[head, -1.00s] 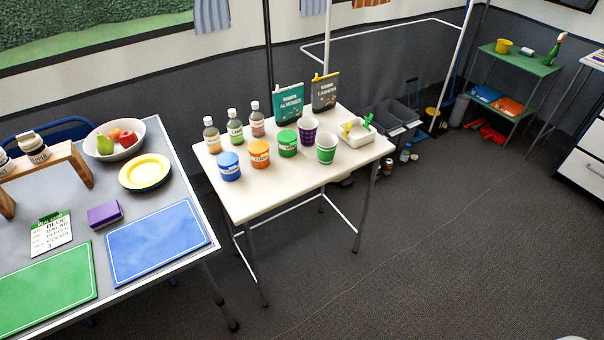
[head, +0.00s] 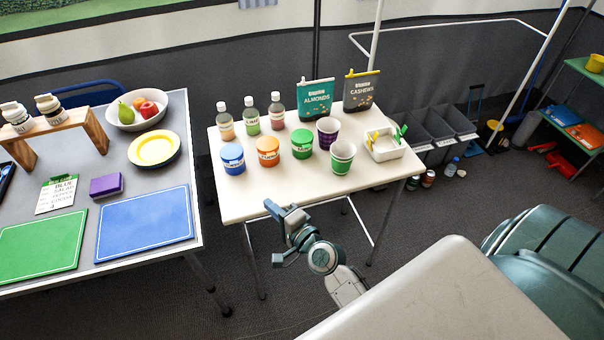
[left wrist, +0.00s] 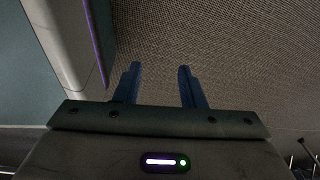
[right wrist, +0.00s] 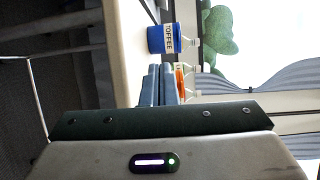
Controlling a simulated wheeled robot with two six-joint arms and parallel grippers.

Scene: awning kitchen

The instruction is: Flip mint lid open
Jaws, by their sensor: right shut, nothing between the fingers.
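Three jars stand on the cream table: a blue-lidded one (head: 232,158), an orange one (head: 268,151) and a green one (head: 302,143). The green one looks like the mint jar, but its label is too small to read. All three lids look closed. In the right wrist view the blue jar (right wrist: 162,38) reads TOFFEE, and part of the orange jar (right wrist: 180,82) shows past my fingers. My right gripper (head: 274,209) is shut and empty at the table's front edge, apart from the jars. My left gripper (left wrist: 158,82) is open and empty above the floor, seen only in the left wrist view.
A purple cup (head: 327,130) and a green cup (head: 342,157) stand right of the jars. Behind are several bottles (head: 250,116) and two nut bags (head: 315,98). A white tray (head: 388,152) is at right. The table's front strip (head: 262,187) is clear.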

